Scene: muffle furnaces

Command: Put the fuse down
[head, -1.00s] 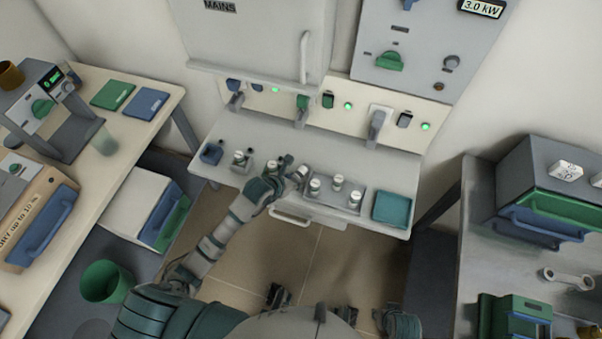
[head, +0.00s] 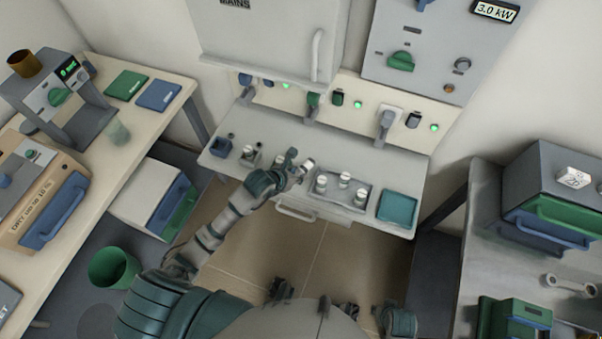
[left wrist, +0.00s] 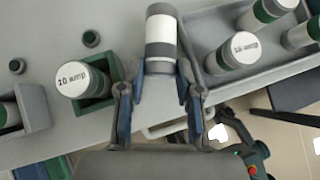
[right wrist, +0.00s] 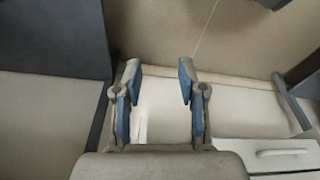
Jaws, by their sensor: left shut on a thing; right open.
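In the left wrist view the held fuse (left wrist: 161,48) has a white body with grey-green ends and sits between the fingertips (left wrist: 158,88). It is between a green square holder (left wrist: 103,101) with a labelled fuse (left wrist: 80,78) and a grey tray (left wrist: 222,88) with several fuses. I cannot tell whether it touches the shelf. My right gripper (right wrist: 158,80) is open and empty in the right wrist view.
Side tables flank the shelf. Bare shelf shows behind the fuse tray.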

